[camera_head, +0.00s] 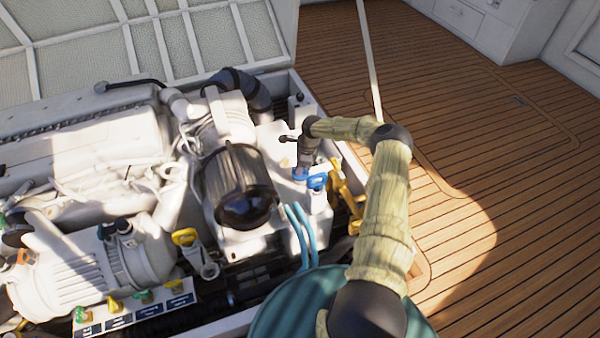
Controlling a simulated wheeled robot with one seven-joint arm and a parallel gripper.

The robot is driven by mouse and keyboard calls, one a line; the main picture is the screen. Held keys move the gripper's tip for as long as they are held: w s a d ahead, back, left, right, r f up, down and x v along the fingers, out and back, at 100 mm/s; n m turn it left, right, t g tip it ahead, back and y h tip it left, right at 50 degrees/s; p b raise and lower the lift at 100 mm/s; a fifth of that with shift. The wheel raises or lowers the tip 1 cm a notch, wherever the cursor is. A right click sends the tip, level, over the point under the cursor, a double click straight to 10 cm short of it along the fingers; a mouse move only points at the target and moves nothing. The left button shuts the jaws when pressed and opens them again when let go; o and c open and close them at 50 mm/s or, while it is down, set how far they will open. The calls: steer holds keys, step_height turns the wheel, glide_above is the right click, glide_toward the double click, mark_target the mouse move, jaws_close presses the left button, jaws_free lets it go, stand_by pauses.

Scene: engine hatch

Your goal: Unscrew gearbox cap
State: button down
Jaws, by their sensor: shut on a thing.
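My gripper (303,168) points down over the right side of the white engine, at the end of my sleeved arm. It is shut on a small blue piece, which looks like the gearbox cap (317,182). The blue shows just below and to the right of the fingers, on top of a white housing (318,201). The fingertips are small and dark here, and the exact grip is partly hidden. I cannot tell whether the cap is still seated in the housing.
A dark ribbed cylinder (238,185) stands left of my gripper. Teal hoses (299,235) run below it and yellow fittings (352,202) lie to its right. The raised hatch lid (150,40) is behind. A thin pole (369,60) rises behind my arm. Wooden deck (480,130) is clear at right.

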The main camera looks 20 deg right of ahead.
steer(key=shift+s+f, duration=0.5)
steer(key=shift+f, duration=0.3)
steer(key=shift+n+g+b, duration=0.3)
steer(key=shift+n+b, duration=0.15)
steer(key=shift+n, duration=1.25)
steer(key=n+b, duration=0.1)
steer(key=n, duration=0.1)
steer(key=shift+s+d+n+g, duration=0.1)
steer(key=shift+n+g, duration=0.3)
steer(key=shift+r, duration=0.1)
steer(key=shift+r+p, duration=0.8)
steer(key=shift+r, duration=0.15)
